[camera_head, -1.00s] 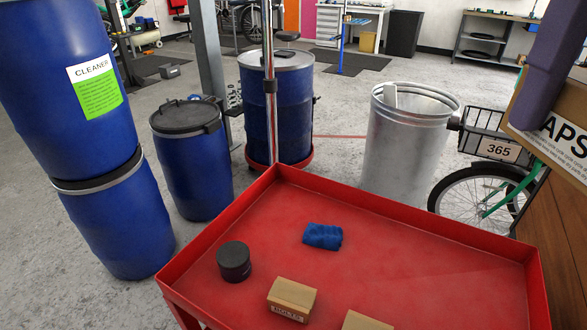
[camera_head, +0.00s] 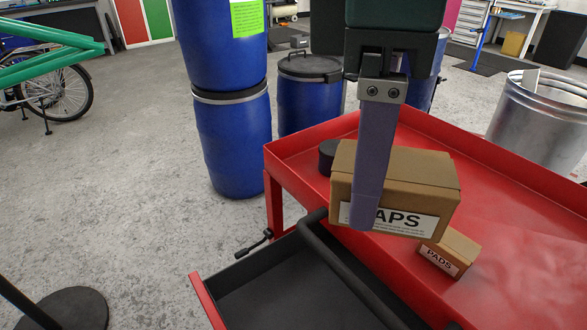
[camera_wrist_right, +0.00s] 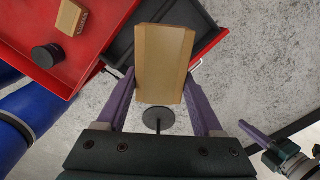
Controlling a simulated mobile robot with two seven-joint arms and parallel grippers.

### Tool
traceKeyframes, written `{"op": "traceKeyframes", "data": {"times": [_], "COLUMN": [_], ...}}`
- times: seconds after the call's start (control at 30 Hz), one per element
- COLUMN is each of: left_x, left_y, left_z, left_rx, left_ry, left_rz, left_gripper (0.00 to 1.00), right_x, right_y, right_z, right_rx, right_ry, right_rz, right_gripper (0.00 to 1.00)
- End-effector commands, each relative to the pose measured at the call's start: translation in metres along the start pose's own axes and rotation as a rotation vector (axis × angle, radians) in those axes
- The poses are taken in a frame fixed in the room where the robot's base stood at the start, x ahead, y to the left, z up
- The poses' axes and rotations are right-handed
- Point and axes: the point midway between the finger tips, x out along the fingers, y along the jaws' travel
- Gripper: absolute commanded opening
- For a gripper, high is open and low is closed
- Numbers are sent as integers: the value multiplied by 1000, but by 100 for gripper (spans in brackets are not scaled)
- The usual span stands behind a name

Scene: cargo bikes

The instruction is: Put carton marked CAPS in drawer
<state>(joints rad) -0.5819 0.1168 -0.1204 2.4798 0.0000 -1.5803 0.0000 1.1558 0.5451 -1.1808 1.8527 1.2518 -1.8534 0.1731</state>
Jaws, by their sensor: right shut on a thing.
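The brown carton marked CAPS (camera_head: 440,172) is held in the air by my right gripper (camera_head: 366,222), one purple finger lying across its label side. In the right wrist view the carton (camera_wrist_right: 163,62) sits between both purple fingers of this gripper (camera_wrist_right: 161,78). The drawer (camera_head: 275,275) is pulled out below the red cart, with a dark inside and a red front edge; its visible part looks empty. The drawer (camera_wrist_right: 206,45) also shows behind the carton in the right wrist view. A purple finger at the lower right there seems to be my left gripper (camera_wrist_right: 262,133); its jaws are unclear.
The red cart top (camera_head: 520,235) holds a carton marked PADS (camera_head: 450,254) and a black tub (camera_head: 327,157). A dark handle bar (camera_head: 345,270) crosses above the drawer. Blue barrels (camera_head: 232,140) stand behind; grey floor on the left is open.

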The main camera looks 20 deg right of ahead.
Motion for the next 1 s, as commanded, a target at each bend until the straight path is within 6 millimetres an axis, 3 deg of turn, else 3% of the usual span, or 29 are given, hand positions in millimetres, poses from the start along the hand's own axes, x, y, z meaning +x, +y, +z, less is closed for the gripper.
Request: {"op": "traceKeyframes", "data": {"times": [0.03,0.2,0.3,0.5,0.67,1.0], "left_x": [34,83,104,126,136,172], "left_y": [1,1,1,2,2,4], "left_z": [11,26,33,40,43,54], "left_rx": [1,4,5,6,6,4], "left_ry": [1,1,1,2,2,3], "left_rz": [-1,-4,-6,-6,-6,-4], "left_gripper": [0,0,0,0,0,0], "right_x": [45,122,156,191,213,304], "right_y": [-9,-32,-44,-58,-62,-64], "right_z": [-6,-22,-30,-38,-39,-42], "right_rx": [-105,-470,-641,-850,-896,-897], "right_ry": [1,14,24,38,39,38], "right_rz": [-7,-9,-9,-7,-8,-7], "right_gripper": [2,2,2,2,2,2]}}
